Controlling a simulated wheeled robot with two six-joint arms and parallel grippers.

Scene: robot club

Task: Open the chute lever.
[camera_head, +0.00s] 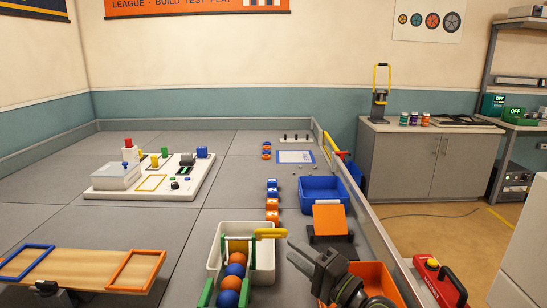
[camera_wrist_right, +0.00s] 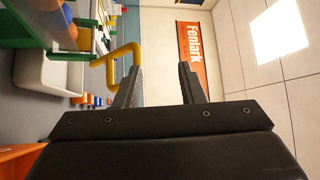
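The chute (camera_head: 207,292) has green rails and holds a row of orange and blue balls (camera_head: 235,270) at the bottom centre of the head view. Its yellow lever (camera_head: 270,233) sticks out to the right at the chute's far end. In the right wrist view the lever (camera_wrist_right: 128,50) is a bent yellow bar close to the left finger. My right gripper (camera_head: 291,252) is open, with nothing between its fingers, just right of and nearer than the lever. In the wrist view its fingers (camera_wrist_right: 160,68) are well apart. Whether a finger touches the lever is unclear. My left gripper is not in view.
A white bin (camera_head: 265,272) stands around the chute's far end. A blue bin (camera_head: 345,207), an orange ramp (camera_head: 330,219) and an orange bin (camera_head: 374,272) stand to the right. A wooden board (camera_head: 85,264) lies at left.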

